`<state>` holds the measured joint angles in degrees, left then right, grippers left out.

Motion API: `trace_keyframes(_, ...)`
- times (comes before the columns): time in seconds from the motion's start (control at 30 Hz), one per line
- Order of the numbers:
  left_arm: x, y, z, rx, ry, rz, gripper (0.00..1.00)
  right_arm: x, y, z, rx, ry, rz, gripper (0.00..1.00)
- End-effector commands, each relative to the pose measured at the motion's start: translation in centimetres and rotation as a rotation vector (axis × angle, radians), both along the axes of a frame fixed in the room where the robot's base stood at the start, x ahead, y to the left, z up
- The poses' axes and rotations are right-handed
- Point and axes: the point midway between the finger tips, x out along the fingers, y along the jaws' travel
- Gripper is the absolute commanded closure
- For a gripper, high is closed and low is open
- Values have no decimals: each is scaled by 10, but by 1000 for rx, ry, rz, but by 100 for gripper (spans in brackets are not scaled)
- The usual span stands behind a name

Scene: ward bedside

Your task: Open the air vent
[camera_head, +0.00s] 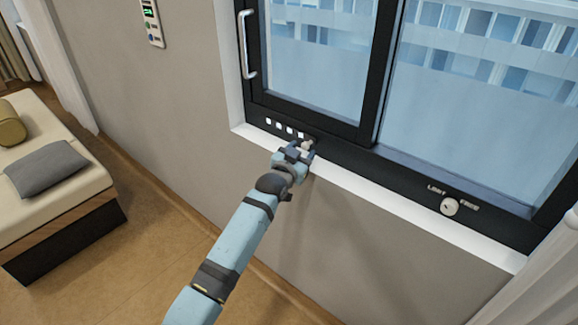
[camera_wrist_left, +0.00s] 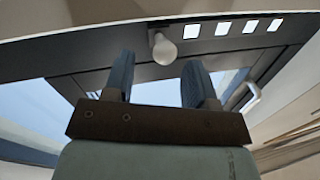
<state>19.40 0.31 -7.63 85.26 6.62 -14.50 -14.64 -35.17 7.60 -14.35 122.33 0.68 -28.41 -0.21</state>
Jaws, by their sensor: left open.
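The air vent is a row of small white slots (camera_head: 284,129) in the black lower window frame, with a pale round knob (camera_head: 306,145) at its right end. In the left wrist view the slots (camera_wrist_left: 234,28) lie to the right of the knob (camera_wrist_left: 164,49). My left gripper (camera_head: 300,150) is at the knob and partly covers it in the head view. In the left wrist view my left gripper (camera_wrist_left: 160,72) is open, its two blue fingers apart. The knob shows between and just beyond the fingertips; I cannot tell whether they touch it. My right gripper is not in view.
A silver lock knob (camera_head: 449,207) with lettering sits farther right on the frame. A white handle (camera_head: 247,44) is on the window's left side. The white sill (camera_head: 400,205) runs below the frame. A bed (camera_head: 50,180) with cushions stands at the left.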

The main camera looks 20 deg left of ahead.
Motion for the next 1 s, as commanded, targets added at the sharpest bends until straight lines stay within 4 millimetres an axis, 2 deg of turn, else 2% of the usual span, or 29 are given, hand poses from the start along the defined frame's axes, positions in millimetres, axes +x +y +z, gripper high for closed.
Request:
trace_keyframes(0.03, -13, 2, 0, 0, 1, 0, 49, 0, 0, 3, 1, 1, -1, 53)
trace_keyframes(0.2, -53, 7, 1, 0, 1, -1, 49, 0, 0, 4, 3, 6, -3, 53)
trace_keyframes(0.4, -87, 12, 0, 0, 1, -1, 49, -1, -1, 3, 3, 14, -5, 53)
trace_keyframes(0.6, -100, 14, 0, -1, 0, -1, 49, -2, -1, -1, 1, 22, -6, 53)
trace_keyframes(1.0, -101, 14, 0, -1, 0, -1, 49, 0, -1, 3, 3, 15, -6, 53)
